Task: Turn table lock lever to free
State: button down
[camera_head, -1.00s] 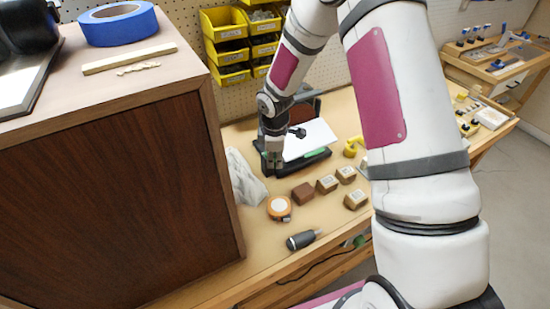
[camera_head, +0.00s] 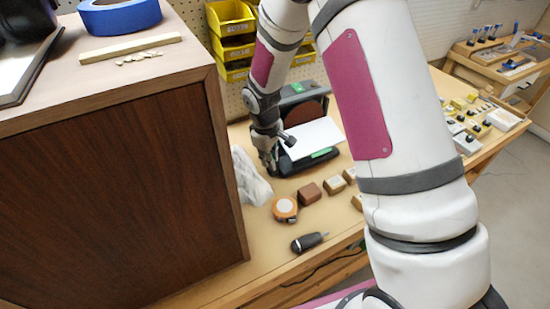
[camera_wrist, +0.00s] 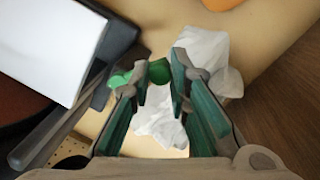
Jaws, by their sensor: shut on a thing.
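The disc sander (camera_head: 292,165) stands on the bench with a dark base, a white table plate (camera_head: 316,136) and a brown disc (camera_head: 303,112). The plate (camera_wrist: 50,45) also shows in the wrist view. My gripper (camera_head: 270,167) reaches down at the left end of the sander. In the wrist view my gripper (camera_wrist: 160,78) has its fingertips on either side of a green rounded piece, which appears to be the lock lever (camera_wrist: 158,72). Its green also shows left of the left finger. The fingers hide part of it, and its setting cannot be read.
A crumpled white bag (camera_head: 250,178) lies close beside the gripper. An orange tape measure (camera_head: 285,209), wooden blocks (camera_head: 309,193) and a dark-handled tool (camera_head: 308,242) lie in front. A tall brown cabinet (camera_head: 120,190) stands close on the left.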

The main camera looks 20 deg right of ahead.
jog(key=shift+w+a+m+b, duration=0.35)
jog(key=shift+a+m+b, duration=0.1)
jog(key=shift+m, duration=0.6)
jog(key=shift+w+a+m+b, duration=0.3)
jog(key=shift+a+m, duration=0.15)
jog(key=shift+m, duration=0.6)
jog(key=shift+a, duration=0.1)
jog(key=c, duration=1.5)
grip_release()
jog(key=r, duration=0.4)
jog(key=a+r, duration=0.1)
jog(key=r, duration=0.7)
jog(key=shift+s+a, duration=0.25)
jog(key=shift+a, duration=0.05)
